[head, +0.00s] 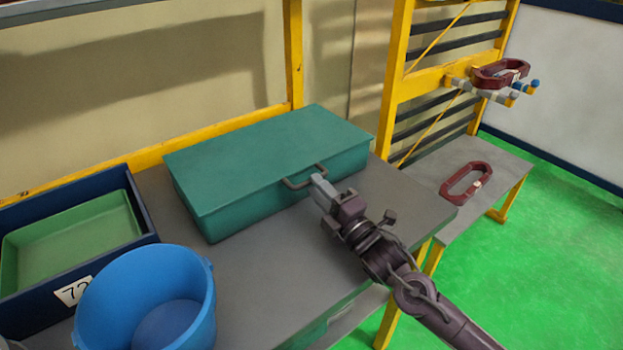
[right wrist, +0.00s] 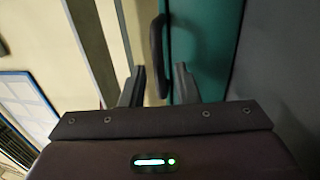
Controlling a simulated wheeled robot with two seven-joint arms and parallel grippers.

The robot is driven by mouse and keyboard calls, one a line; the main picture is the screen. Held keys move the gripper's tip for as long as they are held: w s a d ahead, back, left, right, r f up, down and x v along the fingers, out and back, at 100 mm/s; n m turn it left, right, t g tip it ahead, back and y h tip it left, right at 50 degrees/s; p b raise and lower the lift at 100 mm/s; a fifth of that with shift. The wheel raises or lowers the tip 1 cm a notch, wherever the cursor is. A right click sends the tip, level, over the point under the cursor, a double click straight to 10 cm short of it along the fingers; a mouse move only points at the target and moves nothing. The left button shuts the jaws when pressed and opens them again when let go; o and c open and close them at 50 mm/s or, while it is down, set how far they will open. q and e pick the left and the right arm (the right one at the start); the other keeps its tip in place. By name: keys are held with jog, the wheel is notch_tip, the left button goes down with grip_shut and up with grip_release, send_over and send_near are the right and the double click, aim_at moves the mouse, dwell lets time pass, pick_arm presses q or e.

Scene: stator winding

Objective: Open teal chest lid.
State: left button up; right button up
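The teal chest (head: 260,190) stands on the grey workbench with its flat lid (head: 270,145) down. A dark loop handle (head: 303,183) sticks out at the lid's front edge. My right gripper (head: 318,180) is at the right part of this handle, coming from the front right. In the right wrist view, its two fingers (right wrist: 160,75) are apart. The handle (right wrist: 157,50) shows between and just beyond the fingertips; I cannot tell whether they touch it. My left gripper is not in view.
A blue bucket (head: 150,300) and a dark blue crate (head: 140,200) with a green tray (head: 75,240) are on the left. Dark red oval parts lie on the lower side bench (head: 465,180) and hang on a yellow rack (head: 395,75). Bench top (head: 270,280) before the chest is clear.

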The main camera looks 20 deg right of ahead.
jog(key=shift+x, duration=1.55)
jog(key=shift+s, duration=0.1)
grip_shut()
